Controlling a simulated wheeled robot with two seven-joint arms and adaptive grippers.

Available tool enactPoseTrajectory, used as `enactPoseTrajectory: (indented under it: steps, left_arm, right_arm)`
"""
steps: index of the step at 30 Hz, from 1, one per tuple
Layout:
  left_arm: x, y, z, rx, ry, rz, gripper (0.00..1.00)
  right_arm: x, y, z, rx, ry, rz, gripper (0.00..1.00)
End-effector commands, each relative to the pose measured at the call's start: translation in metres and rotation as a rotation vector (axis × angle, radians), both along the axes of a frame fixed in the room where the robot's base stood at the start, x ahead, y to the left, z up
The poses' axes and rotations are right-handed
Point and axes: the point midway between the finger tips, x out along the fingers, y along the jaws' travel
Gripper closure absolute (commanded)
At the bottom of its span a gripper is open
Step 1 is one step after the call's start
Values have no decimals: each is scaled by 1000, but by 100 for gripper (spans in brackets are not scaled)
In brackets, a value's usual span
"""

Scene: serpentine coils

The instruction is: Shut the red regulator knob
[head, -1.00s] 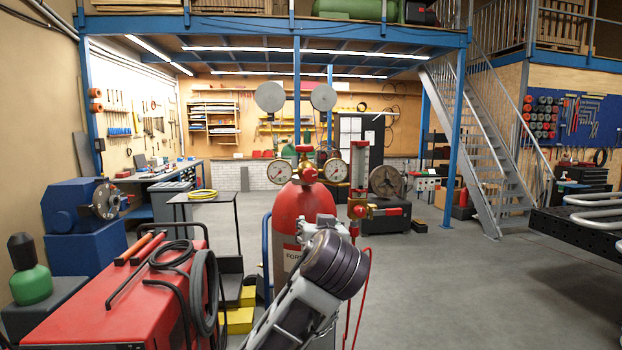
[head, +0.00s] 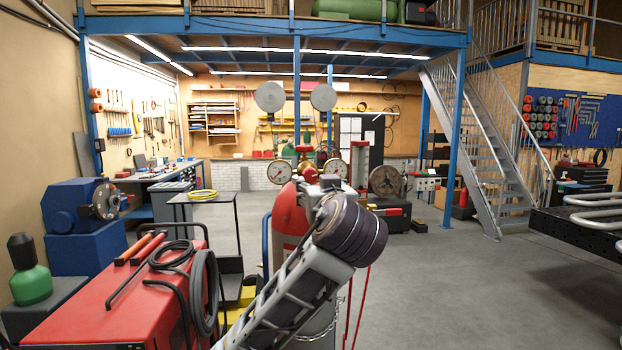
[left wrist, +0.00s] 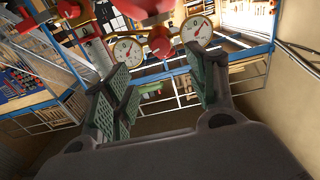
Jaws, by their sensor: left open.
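The red regulator knob (left wrist: 160,42) shows in the left wrist view between two white round gauges (left wrist: 127,52). My left gripper (left wrist: 163,80) is open there, its green-padded fingers apart and empty, with the knob beyond the gap. In the head view the gauges (head: 279,172) flank the brass regulator on top of the red cylinder (head: 289,220). My left gripper (head: 326,184) is in front of the regulator, with its fingers mostly hidden by my wrist. My right gripper is not in view.
A clear flowmeter tube (head: 359,165) stands right of the regulator, and red hoses (head: 359,308) hang below it. A red machine (head: 125,295) with coiled black cables (head: 203,290) stands at the left. The grey floor (head: 440,290) at right is open.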

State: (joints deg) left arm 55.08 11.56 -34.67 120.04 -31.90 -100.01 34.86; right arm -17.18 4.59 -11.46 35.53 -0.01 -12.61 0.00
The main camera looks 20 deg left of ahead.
Motion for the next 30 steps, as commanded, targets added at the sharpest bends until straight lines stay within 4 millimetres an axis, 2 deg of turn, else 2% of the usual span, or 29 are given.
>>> enactPoseTrajectory:
  steps: [8,30]
  left_arm:
    - [17,9,1,2,1,3,43]
    - [102,50,2,1,2,2,43]
  right_arm:
    - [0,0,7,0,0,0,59]
    - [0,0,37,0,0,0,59]
